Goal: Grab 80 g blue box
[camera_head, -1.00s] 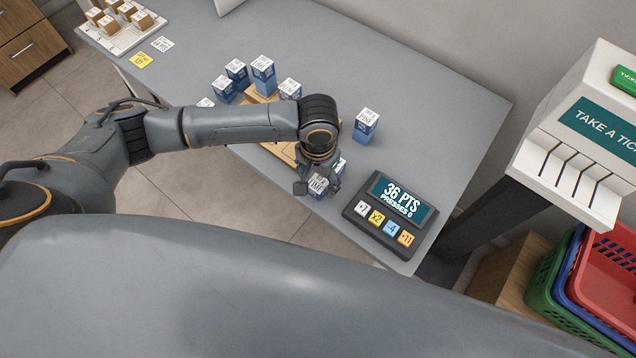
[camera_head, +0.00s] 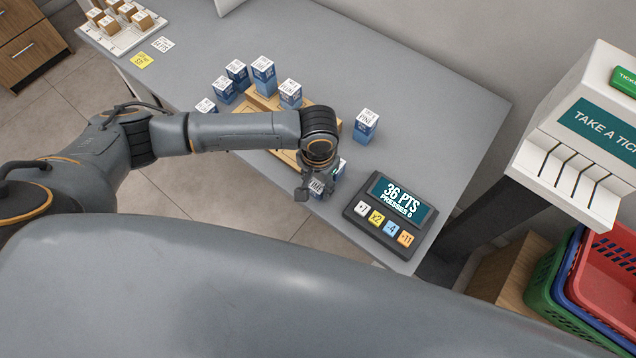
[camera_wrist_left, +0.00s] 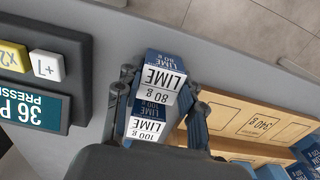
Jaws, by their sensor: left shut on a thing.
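The 80 g blue box (camera_wrist_left: 160,80) is marked LIME, with a white label on top. In the left wrist view it sits between the fingers of my left gripper (camera_wrist_left: 158,92), which is shut on it. In the head view my left gripper (camera_head: 318,185) is at the counter's front edge, and the box's white label (camera_head: 317,188) shows partly between its fingers. A second LIME box, marked 100 g (camera_wrist_left: 145,128), is close beside the 80 g one, partly hidden by the gripper. I cannot tell whether the held box touches the counter. My right gripper is not in view.
A points device (camera_head: 390,209) reading 36 PTS stands right of the gripper. A blue PINE box (camera_head: 366,125) stands alone behind it. Several blue boxes stand on and around a wooden stand (camera_head: 285,155) under my forearm. The counter's back right (camera_head: 440,110) is clear.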

